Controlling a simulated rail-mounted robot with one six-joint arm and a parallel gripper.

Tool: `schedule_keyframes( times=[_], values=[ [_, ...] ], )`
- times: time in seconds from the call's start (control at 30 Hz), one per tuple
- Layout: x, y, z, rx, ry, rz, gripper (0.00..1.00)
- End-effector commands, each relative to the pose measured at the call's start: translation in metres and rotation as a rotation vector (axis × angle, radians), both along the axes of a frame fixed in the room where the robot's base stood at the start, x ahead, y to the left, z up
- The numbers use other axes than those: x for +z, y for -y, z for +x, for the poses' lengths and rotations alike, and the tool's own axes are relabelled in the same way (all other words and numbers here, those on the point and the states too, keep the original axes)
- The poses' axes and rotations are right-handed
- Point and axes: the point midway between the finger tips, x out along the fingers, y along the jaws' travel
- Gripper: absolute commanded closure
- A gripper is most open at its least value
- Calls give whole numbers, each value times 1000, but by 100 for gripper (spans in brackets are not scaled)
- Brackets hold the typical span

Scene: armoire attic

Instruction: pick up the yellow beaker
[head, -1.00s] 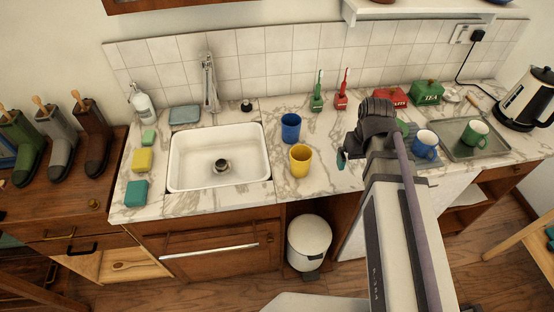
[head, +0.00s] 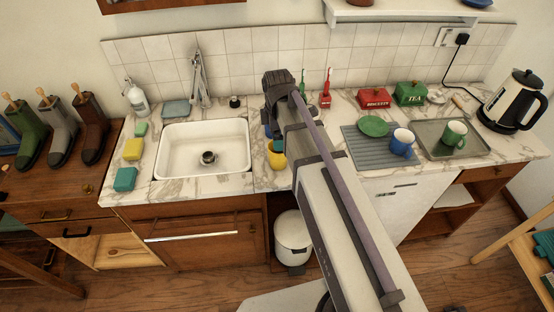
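The yellow beaker (head: 276,160) stands on the marble counter just right of the sink. My arm covers most of it, and only its left part shows. A blue beaker (head: 267,131) stands behind it, almost wholly hidden by my arm. My arm reaches in from the lower right, and its far end is over the counter near the two beakers. The gripper's fingers are hidden behind the arm, so I cannot tell whether they are open or touch anything.
The white sink (head: 203,149) lies to the left. A grey drying mat (head: 368,150) holds a green plate (head: 373,126) and a blue mug (head: 402,143). A green mug (head: 453,135) stands on a tray (head: 480,146). A kettle (head: 513,101) is at far right.

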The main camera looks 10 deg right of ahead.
Motion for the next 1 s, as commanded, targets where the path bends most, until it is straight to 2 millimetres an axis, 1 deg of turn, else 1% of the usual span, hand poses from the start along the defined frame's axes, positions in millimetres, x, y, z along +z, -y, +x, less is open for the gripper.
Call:
schedule_keyframes(
  times=[0.03,0.1,0.17,0.3,0.37,0.47,0.6,0.63,0.7,0.87,1.0],
  values=[
    [-23,0,0,0,0,0,0],
    [-37,0,0,-1,0,0,0],
    [-43,0,0,-1,0,0,0],
    [-41,0,0,-2,0,0,0],
    [-45,0,0,-2,0,0,0],
    [-63,2,-1,-2,0,0,0],
    [-91,3,-2,-2,0,0,0],
    [-94,3,-2,-2,0,0,0],
    [-96,3,-2,-2,0,0,0],
    [-92,3,-2,-2,0,0,0],
    [-91,3,-2,-2,0,0,12]
  ],
)
